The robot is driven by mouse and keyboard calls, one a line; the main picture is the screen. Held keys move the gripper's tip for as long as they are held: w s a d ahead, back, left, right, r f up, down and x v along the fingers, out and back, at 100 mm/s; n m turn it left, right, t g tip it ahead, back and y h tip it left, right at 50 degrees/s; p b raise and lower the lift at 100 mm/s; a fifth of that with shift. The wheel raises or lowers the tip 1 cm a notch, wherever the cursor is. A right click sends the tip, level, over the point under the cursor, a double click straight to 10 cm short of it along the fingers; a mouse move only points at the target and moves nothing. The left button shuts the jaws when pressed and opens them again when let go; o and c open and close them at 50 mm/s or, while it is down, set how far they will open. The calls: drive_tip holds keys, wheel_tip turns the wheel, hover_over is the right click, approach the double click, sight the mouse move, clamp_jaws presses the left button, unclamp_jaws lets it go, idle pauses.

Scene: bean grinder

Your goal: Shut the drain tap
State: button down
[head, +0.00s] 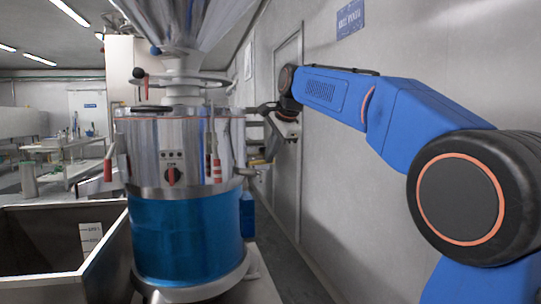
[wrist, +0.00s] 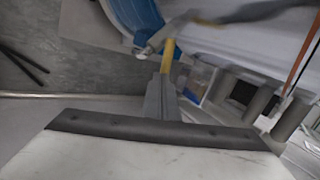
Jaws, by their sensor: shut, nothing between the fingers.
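The drain tap shows in the wrist view as a small silver valve (wrist: 149,46) beside the blue vessel, with a yellow lever (wrist: 168,54). My gripper (wrist: 163,80) is shut and empty. Its grey fingers point at the lever, and their tips overlap the lever's lower end in the picture. I cannot tell whether they touch it. In the head view my gripper (head: 269,151) is small and dark, at the right side of the grinder, and the tap is hard to make out there.
The steel grinder (head: 185,150) with its blue lower vessel (head: 185,238) stands left of my arm. An open metal bin (head: 38,246) is at the lower left. A grey wall (head: 430,60) runs close along the right. A narrow strip of floor lies between grinder and wall.

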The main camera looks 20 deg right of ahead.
drive_tip(key=shift+w+d+n+y, duration=0.15)
drive_tip(key=shift+w+n+y, duration=0.3)
drive_tip(key=shift+n, duration=0.25)
drive_tip(key=w+n+y, duration=0.1)
drive_tip(key=n, duration=0.1)
drive_tip(key=w+n+g+y, duration=0.1)
drive_tip(key=n, duration=0.1)
drive_tip(key=w+n+g+y, duration=0.1)
drive_tip(key=shift+w+a+n, duration=0.25)
drive_tip(key=shift+w+n, duration=0.1)
drive_tip(key=shift+n, duration=0.05)
drive_tip(key=shift+w, duration=0.1)
idle(0.6)
